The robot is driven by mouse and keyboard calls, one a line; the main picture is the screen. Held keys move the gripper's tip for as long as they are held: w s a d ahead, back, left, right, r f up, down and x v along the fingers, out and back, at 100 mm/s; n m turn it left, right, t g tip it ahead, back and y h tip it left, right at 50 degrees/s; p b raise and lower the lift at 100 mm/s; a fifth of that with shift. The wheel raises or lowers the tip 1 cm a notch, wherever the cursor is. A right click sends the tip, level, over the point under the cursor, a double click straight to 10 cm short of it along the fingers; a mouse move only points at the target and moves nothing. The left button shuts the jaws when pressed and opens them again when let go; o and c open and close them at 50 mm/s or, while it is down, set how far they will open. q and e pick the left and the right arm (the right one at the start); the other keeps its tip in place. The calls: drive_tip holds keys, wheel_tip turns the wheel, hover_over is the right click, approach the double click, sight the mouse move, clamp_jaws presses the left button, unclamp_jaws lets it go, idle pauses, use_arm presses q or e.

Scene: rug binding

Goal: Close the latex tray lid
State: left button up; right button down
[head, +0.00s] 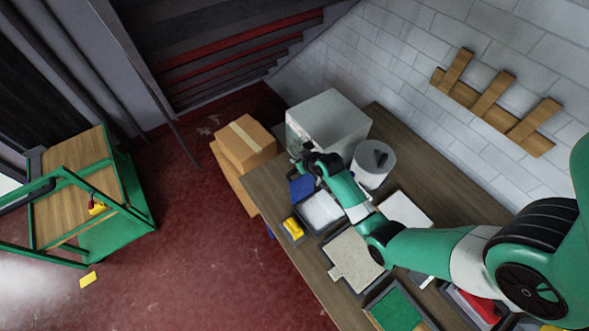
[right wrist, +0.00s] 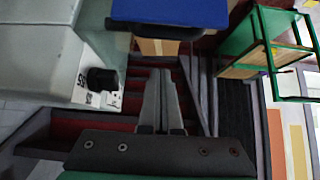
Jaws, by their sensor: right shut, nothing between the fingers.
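The latex tray (head: 322,211), a dark-rimmed tray with white contents, sits on the wooden bench below my right forearm. A blue panel (head: 301,188), which looks like its lid, stands at the tray's far edge, and the white contents are uncovered. The panel also shows at the top of the right wrist view (right wrist: 170,12). My right gripper (head: 302,160) is shut and empty, beyond the blue panel and beside the white machine. Its closed fingers show in the right wrist view (right wrist: 160,78), apart from the panel in that picture. My left gripper is out of view.
A white box-like machine (head: 330,118) and a white round container (head: 373,164) stand close to my right wrist. A yellow item (head: 292,227), a beige mat sample (head: 353,258) and a green tray (head: 396,311) lie along the bench. Cardboard boxes (head: 245,141) stand off its far end.

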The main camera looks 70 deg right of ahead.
sight(299, 183)
drive_tip(key=b+x, duration=0.2)
drive_tip(key=x, duration=0.5)
drive_tip(key=s+a+p, duration=0.2)
drive_tip(key=s+p, duration=0.1)
drive_tip(key=shift+s+a+r, duration=0.1)
drive_tip(key=shift+s, duration=0.1)
